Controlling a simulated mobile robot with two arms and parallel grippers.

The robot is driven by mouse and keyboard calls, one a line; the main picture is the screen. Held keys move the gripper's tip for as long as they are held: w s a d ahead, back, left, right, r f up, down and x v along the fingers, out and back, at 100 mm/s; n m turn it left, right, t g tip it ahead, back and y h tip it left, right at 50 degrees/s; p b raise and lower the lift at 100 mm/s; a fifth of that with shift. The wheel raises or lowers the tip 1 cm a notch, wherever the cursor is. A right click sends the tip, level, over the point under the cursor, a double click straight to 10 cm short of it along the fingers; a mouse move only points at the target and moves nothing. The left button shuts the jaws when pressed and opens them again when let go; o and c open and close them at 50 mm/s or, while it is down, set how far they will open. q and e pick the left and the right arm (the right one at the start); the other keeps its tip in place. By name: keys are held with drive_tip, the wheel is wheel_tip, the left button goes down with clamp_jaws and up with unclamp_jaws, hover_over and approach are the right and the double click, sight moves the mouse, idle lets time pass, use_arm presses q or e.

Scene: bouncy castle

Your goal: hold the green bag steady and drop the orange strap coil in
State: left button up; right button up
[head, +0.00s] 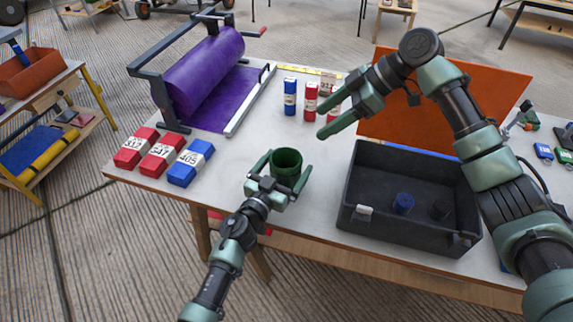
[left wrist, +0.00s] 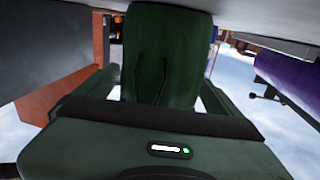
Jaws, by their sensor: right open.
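The green bag (head: 287,160) is a dark green, open-topped round pouch standing upright near the table's front edge. My left gripper (head: 284,180) has a finger on either side of it, seemingly against its sides. In the left wrist view the creased green bag (left wrist: 165,60) fills the space between the fingers. My right gripper (head: 337,112) is open and empty, raised above the table behind and right of the bag. I cannot make out an orange strap coil in either view.
A black case (head: 370,185) with an orange lid (head: 480,90) holds a blue roll (head: 403,203) and a dark one. Red and blue numbered blocks (head: 160,155) lie left. A purple roll (head: 205,70) on a frame stands behind.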

use_arm(q)
drive_tip(key=v, duration=1.2)
